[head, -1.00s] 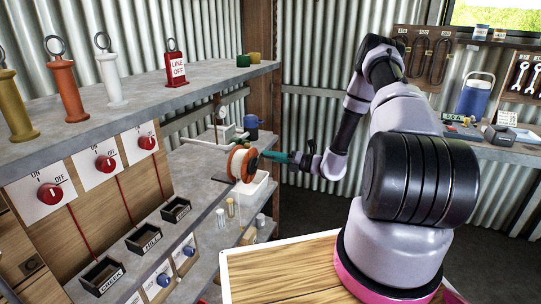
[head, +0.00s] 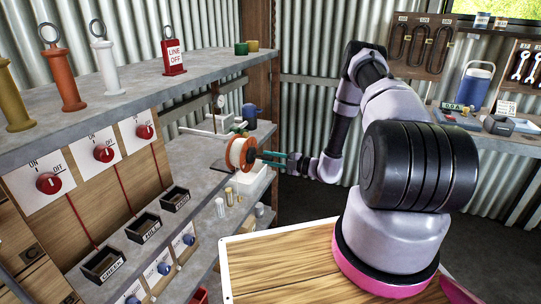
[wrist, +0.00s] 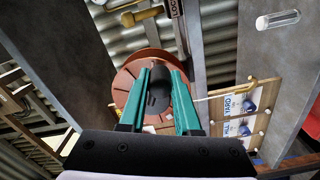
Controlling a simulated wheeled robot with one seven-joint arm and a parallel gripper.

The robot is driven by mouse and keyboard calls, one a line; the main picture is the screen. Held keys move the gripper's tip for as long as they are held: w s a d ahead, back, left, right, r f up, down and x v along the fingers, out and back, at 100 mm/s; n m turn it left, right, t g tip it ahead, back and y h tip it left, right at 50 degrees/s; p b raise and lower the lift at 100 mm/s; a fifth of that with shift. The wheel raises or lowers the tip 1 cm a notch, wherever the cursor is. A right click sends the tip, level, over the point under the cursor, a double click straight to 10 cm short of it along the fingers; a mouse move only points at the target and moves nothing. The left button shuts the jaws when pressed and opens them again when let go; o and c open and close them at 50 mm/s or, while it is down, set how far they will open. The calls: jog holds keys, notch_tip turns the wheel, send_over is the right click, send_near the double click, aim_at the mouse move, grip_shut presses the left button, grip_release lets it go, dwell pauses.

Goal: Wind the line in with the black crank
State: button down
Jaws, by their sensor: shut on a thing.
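The orange reel (head: 240,153) stands on the grey bench at the back, with white line showing between its flanges. In the wrist view, the reel's flange (wrist: 128,82) is straight ahead of my gripper (wrist: 160,85). The black crank (wrist: 159,94) sits between the two green fingers, and they are shut on it. In the head view, my gripper (head: 272,157) reaches the reel from the right. The crank itself is mostly hidden there by the fingers. A thin pale line (wrist: 225,91) runs off to the right of the reel in the wrist view.
A red LINE OFF tag (head: 174,58) and several ringed posts stand on the upper shelf (head: 130,94). Small clear and yellow cylinders (head: 229,196) stand near the reel. Labelled bins (head: 143,228) and red switches (head: 104,154) are at left.

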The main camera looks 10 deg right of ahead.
jog(key=shift+s+a+f+m, duration=0.2)
jog(key=shift+s+f+m, duration=0.15)
jog(key=shift+m, duration=0.65)
jog(key=shift+s+a+f+m, duration=0.25)
jog(key=shift+f+m, duration=0.15)
jog(key=shift+m, duration=0.6)
jog(key=shift+s+a+f+m, duration=0.15)
jog(key=shift+s+f+m, duration=0.2)
jog(key=shift+m, duration=0.65)
jog(key=shift+f, duration=0.1)
jog(key=c, duration=0.6)
grip_release()
jog(key=v, duration=1)
jog(key=shift+s+d, duration=0.25)
jog(key=shift+d, duration=0.05)
